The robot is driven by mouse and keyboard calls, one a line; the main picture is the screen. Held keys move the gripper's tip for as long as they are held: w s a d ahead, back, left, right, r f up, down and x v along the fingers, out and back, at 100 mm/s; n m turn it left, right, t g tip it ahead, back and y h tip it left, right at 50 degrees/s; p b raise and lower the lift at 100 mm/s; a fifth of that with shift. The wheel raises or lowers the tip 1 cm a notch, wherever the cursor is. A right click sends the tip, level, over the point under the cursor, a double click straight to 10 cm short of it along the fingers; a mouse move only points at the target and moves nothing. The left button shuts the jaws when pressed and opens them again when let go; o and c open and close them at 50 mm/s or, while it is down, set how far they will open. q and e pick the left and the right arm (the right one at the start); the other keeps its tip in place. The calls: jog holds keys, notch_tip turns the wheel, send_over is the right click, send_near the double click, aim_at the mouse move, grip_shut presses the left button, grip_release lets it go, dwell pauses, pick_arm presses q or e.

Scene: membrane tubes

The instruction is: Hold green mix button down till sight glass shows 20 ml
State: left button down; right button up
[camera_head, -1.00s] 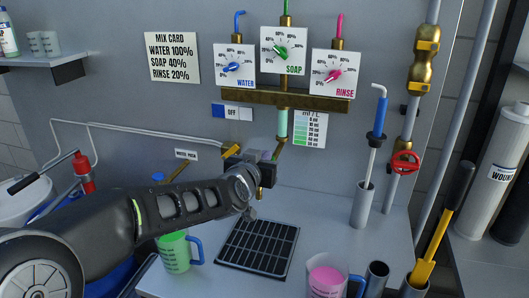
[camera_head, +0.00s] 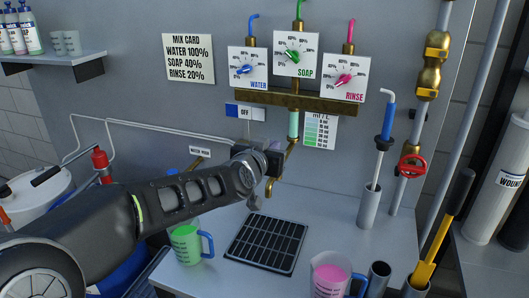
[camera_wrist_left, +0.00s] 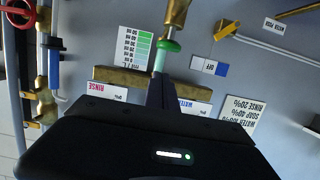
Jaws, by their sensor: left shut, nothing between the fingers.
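My left gripper (camera_head: 272,158) is shut and empty, in front of the brass pipework below the sight glass. The sight glass (camera_head: 293,124) is a pale green upright tube beside the ml scale card (camera_head: 320,130); its level is too small to read. In the left wrist view, upside down, a green round part (camera_wrist_left: 168,46), seemingly the mix button, shows just past my dark fingers (camera_wrist_left: 160,92), by the glass's lower end. Contact cannot be told. In the head view my gripper hides it. My right gripper is not in view.
Three dials for water (camera_head: 247,69), soap (camera_head: 296,54) and rinse (camera_head: 344,78) sit above the brass manifold. A jug of green liquid (camera_head: 187,243), a black drain grate (camera_head: 266,243) and a jug of pink liquid (camera_head: 330,276) are below. An OFF switch (camera_head: 244,112) is on the wall.

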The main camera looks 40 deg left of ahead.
pick_arm(q)
jog(key=v, duration=0.7)
jog(key=shift+s+b, duration=0.2)
jog(key=shift+b, duration=0.2)
jog(key=shift+a, duration=0.1)
